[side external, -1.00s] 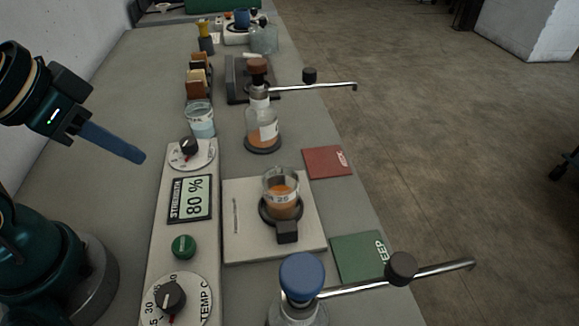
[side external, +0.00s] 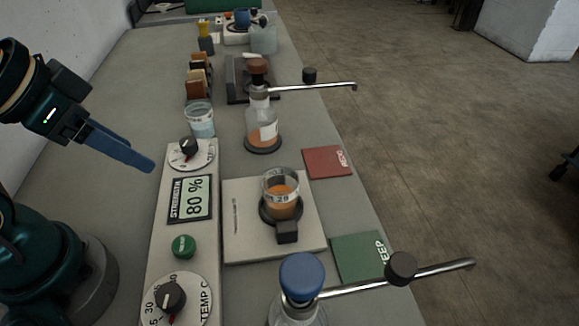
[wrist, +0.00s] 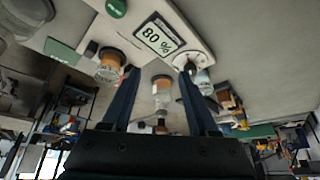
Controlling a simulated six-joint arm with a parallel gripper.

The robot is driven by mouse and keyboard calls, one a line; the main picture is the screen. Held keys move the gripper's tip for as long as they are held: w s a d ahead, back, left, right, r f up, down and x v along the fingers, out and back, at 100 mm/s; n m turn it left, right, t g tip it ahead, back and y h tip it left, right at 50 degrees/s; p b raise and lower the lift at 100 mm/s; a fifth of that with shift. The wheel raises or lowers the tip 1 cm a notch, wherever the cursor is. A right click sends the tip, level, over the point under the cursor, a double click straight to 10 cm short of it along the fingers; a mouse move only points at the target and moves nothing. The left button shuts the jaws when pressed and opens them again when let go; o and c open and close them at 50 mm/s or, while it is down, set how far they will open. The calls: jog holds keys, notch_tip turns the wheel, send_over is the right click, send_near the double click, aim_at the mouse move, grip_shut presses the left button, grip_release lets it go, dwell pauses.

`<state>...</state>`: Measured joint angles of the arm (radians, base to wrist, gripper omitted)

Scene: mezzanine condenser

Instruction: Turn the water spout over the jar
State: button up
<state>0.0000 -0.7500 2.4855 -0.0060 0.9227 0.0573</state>
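A blue-capped glass bottle (side external: 302,277) stands at the front; its metal spout (side external: 440,269) with a dark knob (side external: 400,268) points right, away from the jar. A glass jar of orange liquid (side external: 281,198) sits on a dark round holder on a pale plate (side external: 236,240). The jar also shows in the wrist view (wrist: 109,70). A brown-capped bottle (side external: 262,128) farther back has its own spout (side external: 325,87) pointing right. My gripper (side external: 150,166) is left of the panel, above the bench; in the wrist view (wrist: 158,71) its fingers are apart with nothing held.
A control panel (side external: 208,250) with two dials, a green button (side external: 183,246) and an 80 % display lies between my arm and the plate. Red (side external: 327,162) and green (side external: 350,255) cards lie near the bench's right edge. A small glass of bluish liquid (side external: 200,122) stands behind the panel.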

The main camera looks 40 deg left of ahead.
jog(key=w+d+r+m+h, duration=0.2)
jog(key=w+d+r+m, duration=0.3)
jog(key=r, duration=0.3)
jog(key=m+g+h, duration=0.2)
jog(key=m+g, duration=0.3)
jog(key=m, duration=0.5)
send_over(403, 262)
jog(key=a, duration=0.2)
jog(key=f, duration=0.5)
jog(key=shift+s+a, duration=0.1)
jog(key=shift+s, duration=0.15)
jog(key=shift+x, duration=2.35)
jog(key=shift+w+h, duration=0.1)
jog(key=shift+h, duration=0.2)
grip_shut()
jog(key=shift+r, duration=0.1)
